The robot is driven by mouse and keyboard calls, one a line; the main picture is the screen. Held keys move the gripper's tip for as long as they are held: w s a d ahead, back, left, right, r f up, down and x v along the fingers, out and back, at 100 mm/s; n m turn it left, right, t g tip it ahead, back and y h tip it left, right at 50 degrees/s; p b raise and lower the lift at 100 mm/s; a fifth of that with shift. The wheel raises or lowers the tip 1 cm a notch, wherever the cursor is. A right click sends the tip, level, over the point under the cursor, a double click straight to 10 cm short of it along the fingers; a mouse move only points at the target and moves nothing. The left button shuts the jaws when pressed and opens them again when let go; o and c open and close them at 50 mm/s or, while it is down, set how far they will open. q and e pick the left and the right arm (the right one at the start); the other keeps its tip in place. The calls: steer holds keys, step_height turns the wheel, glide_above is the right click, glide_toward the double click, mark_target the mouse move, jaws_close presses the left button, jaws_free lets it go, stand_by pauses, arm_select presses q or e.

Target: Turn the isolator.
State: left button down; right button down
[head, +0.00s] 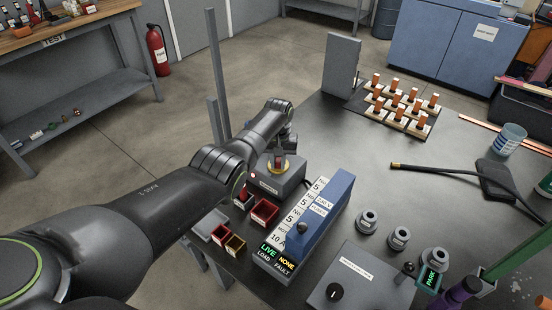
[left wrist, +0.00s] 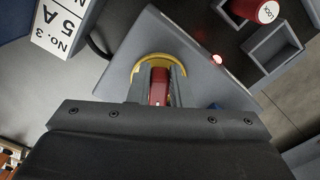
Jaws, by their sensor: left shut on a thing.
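The isolator is a grey sloped box (head: 268,182) at the left edge of the dark table, with a yellow ring and a red handle. In the left wrist view its grey box (left wrist: 205,72) fills the middle, with the yellow ring (left wrist: 158,57) around the red handle (left wrist: 159,88). My left gripper (head: 280,160) reaches down onto the isolator from above. Its two fingers (left wrist: 159,98) stand on either side of the red handle and are shut on it. The lower part of the handle is hidden by the gripper. My right gripper is not in view.
A blue-topped panel (head: 322,210) with number labels and a LIVE/NONE display stands right of the isolator. Small red bins (head: 264,212) sit in front. A red light (left wrist: 217,59) glows on the box. Grey knobbed parts (head: 398,238) stand further right; the table's centre is fairly clear.

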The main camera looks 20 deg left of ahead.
arm_select(q)
steer(key=n, duration=0.2)
steer(key=shift+w+d+n, duration=0.15)
steer(key=shift+d+n, duration=0.1)
steer(key=shift+n, duration=0.15)
steer(key=n, duration=0.2)
steer(key=shift+w+d+n, duration=0.15)
steer(key=shift+d+n, duration=0.1)
steer(key=shift+n, duration=0.15)
steer(key=n, duration=0.1)
steer(key=n+b, duration=0.1)
steer(key=n, duration=0.1)
steer(key=shift+w+d, duration=0.2)
steer(key=shift+w, duration=0.05)
steer(key=shift+w+n+b, duration=0.2)
steer(key=shift+n+b, duration=0.4)
steer(key=shift+n, duration=0.6)
steer(key=shift+r, duration=0.1)
steer(key=c, duration=1.3)
jaws_free()
steer(key=shift+d, duration=0.1)
